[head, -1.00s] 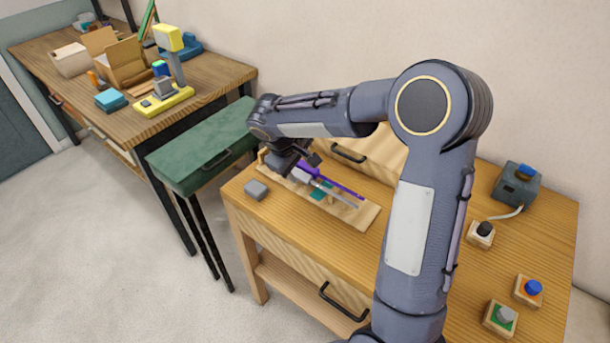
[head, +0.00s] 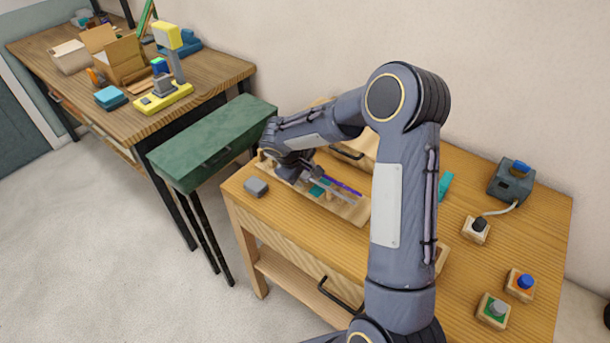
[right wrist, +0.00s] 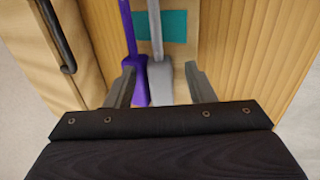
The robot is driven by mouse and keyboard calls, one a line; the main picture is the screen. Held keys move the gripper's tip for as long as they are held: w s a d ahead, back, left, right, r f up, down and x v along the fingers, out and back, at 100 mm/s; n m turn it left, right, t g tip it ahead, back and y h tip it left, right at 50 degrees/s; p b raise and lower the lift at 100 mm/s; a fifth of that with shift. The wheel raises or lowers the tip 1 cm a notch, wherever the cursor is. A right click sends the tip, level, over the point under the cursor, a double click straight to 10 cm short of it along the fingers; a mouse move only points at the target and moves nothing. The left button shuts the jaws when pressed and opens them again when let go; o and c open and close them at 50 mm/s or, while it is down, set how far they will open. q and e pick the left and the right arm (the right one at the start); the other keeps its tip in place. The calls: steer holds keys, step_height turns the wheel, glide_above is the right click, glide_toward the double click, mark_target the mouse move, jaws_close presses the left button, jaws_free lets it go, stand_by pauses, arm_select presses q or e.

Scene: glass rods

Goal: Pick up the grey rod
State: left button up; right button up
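The grey rod (head: 338,194) lies on a pale wooden board (head: 353,214) on the wooden table, beside the purple rod (head: 346,187). In the right wrist view the grey rod's thick end (right wrist: 165,84) and the purple rod's thick end (right wrist: 138,80) lie side by side. In the head view the right gripper (head: 308,172) is low over the board's left end, partly hiding the rods. Contact cannot be told. My left gripper is not in view.
A small grey block (head: 256,187) sits at the table's left front. A teal patch (right wrist: 163,26) lies under the rods. A grey box (head: 511,183) and several button blocks (head: 492,311) stand on the right. A green cabinet (head: 213,143) stands left of the table.

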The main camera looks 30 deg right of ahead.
steer(key=shift+s+d+f, duration=0.1)
steer(key=shift+f, duration=0.15)
steer(key=c, duration=1)
